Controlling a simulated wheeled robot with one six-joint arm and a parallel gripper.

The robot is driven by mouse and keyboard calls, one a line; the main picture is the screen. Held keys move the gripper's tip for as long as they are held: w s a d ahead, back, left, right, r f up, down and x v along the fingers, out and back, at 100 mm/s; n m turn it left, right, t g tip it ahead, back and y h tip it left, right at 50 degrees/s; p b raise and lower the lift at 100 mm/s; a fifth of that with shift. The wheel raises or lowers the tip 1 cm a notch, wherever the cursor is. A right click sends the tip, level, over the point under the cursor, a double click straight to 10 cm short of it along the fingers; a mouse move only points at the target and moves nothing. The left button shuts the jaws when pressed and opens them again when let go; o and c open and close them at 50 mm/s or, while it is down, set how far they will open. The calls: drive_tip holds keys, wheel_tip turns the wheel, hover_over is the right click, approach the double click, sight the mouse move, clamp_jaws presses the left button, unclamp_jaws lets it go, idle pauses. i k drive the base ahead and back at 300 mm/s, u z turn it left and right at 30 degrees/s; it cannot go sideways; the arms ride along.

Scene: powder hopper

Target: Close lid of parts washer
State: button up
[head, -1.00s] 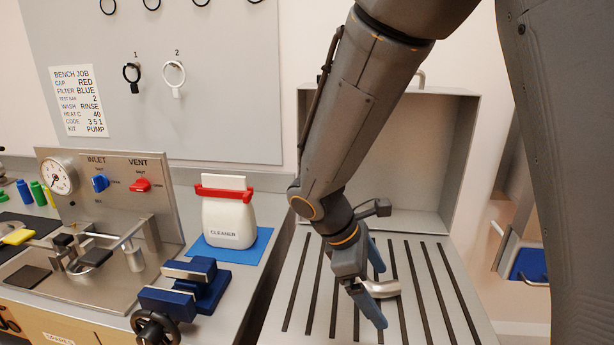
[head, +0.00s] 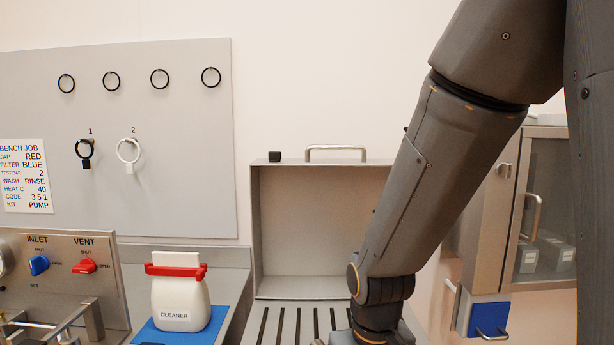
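The parts washer stands at the lower middle of the head view. Its grey box-like lid (head: 322,228) stands open and upright at the back, with its hollow inside facing me. The slatted grey deck (head: 290,327) shows below the lid, cut off by the frame's bottom edge. My arm crosses in front of the lid's right part. My gripper is below the frame, so its fingers are hidden.
A white cleaner jug (head: 181,300) with a red clamp-like top stands on a blue mat (head: 150,335) left of the washer. A valve panel (head: 62,268) is further left. A glass-door cabinet (head: 541,225) and a blue bin (head: 487,316) are at the right.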

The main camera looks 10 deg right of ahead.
sight(309, 216)
drive_tip(key=z, duration=0.05)
drive_tip(key=k, duration=1.2)
drive_tip(key=u, duration=0.65)
drive_tip(key=i, duration=1.05)
drive_tip(key=z, duration=0.55)
drive_tip(key=i, duration=0.45)
drive_tip(key=z, duration=0.45)
